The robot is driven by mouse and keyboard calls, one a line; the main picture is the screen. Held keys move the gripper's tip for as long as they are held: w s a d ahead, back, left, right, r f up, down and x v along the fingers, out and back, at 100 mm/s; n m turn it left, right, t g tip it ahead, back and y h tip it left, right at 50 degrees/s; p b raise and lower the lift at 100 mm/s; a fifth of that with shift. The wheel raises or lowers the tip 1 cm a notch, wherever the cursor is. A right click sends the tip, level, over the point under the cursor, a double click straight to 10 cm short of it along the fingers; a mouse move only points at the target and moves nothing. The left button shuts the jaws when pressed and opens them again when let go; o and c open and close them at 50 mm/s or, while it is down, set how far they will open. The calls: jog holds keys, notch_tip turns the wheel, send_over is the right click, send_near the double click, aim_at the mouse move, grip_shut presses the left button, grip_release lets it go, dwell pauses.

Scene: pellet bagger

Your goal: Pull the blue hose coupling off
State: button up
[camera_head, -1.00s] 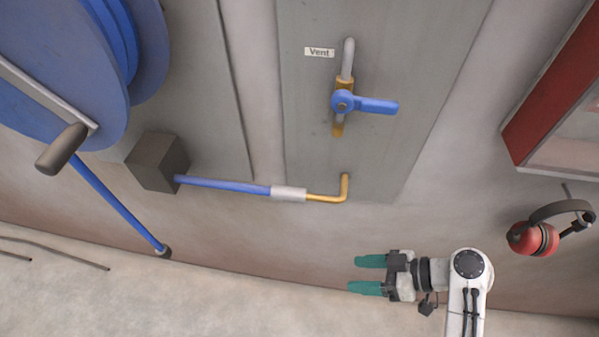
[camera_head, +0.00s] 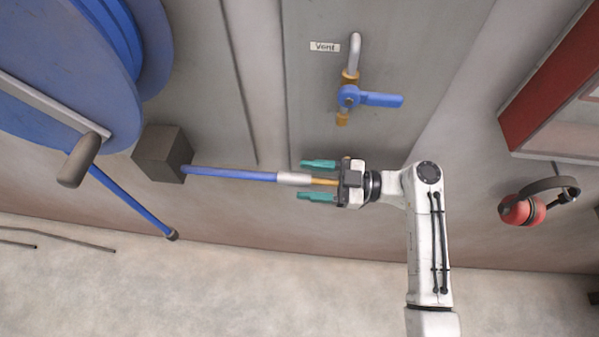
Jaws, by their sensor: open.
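The blue hose (camera_head: 225,173) runs right from a dark block and ends in a silver coupling sleeve (camera_head: 292,178). The sleeve meets a thin brass pipe (camera_head: 325,182) on the grey panel. My gripper (camera_head: 318,180) is open, its teal fingers pointing left. In the picture one finger lies above and one below the brass pipe, with the tips near the right end of the sleeve. Whether the fingers are level with the pipe in depth cannot be told. The gripper body hides the pipe's bent right end.
A blue-handled valve (camera_head: 370,99) with a "Vent" label (camera_head: 324,46) is above my gripper. A large blue reel (camera_head: 65,75) with a crank and the dark block (camera_head: 162,153) are at left. Red earmuffs (camera_head: 523,209) hang at right, below a red-framed box (camera_head: 545,85).

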aim_at(295, 179)
jog(key=shift+a, duration=1.35)
grip_shut()
